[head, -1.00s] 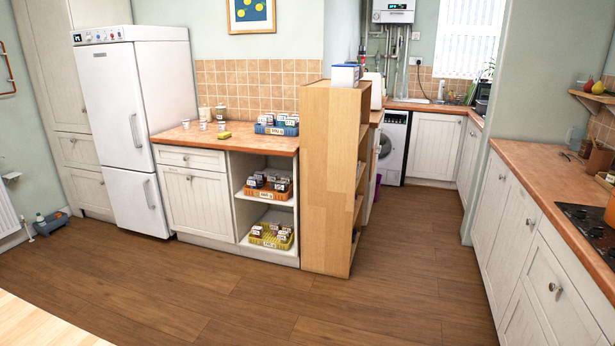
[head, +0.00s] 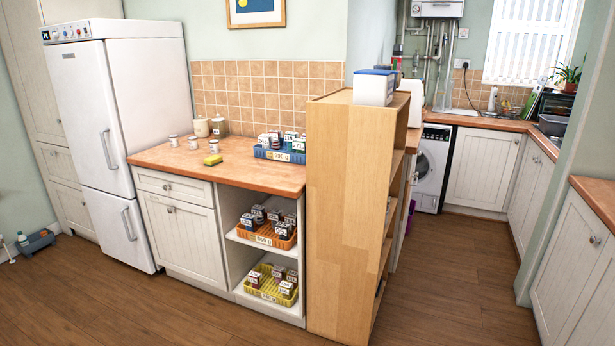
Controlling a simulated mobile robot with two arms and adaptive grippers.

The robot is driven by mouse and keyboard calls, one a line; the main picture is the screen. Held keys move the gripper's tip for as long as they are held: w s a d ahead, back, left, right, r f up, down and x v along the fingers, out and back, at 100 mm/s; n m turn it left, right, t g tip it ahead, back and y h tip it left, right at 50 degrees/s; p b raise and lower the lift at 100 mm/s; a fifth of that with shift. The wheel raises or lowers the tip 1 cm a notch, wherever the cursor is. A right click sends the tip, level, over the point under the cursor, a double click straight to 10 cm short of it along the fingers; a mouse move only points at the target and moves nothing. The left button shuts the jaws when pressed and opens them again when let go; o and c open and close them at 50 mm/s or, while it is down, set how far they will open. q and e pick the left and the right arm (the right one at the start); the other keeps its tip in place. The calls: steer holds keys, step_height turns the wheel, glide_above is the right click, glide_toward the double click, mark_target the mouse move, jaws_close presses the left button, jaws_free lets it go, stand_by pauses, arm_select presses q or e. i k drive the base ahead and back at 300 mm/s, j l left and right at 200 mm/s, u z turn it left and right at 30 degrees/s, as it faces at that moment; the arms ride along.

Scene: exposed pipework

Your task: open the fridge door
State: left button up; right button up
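The white fridge (head: 145,85) stands at the left in the head view, beside the wooden-topped counter. Its tall upper door (head: 88,115) is shut and has a grey vertical handle (head: 108,149) near its right edge. A shorter lower door (head: 118,230) is also shut, with its own grey handle (head: 128,224). A control panel runs along the top front edge. Neither of my grippers shows in the head view.
The counter (head: 240,178) right of the fridge holds small tins, a yellow sponge and a blue basket (head: 279,154). A tall wooden shelf unit (head: 345,205) stands at its right end. A blue-grey tray (head: 37,241) lies on the floor at far left. Wooden floor (head: 110,300) is open in front.

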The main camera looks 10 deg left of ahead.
mark_target(79, 74)
steer(key=i+j+u, duration=0.15)
steer(key=i+u, duration=0.15)
steer(key=u, duration=0.15)
steer(key=i+u, duration=0.3)
steer(key=u, duration=0.15)
steer(key=i+u, duration=0.4)
steer(key=i+l+u, duration=0.2)
steer(key=u, duration=0.25)
steer(key=i+j+u, duration=0.25)
steer(key=i+u, duration=0.15)
steer(key=i, duration=0.5)
steer(key=i+u, duration=0.4)
steer(key=i, duration=0.55)
steer(key=l, duration=0.1)
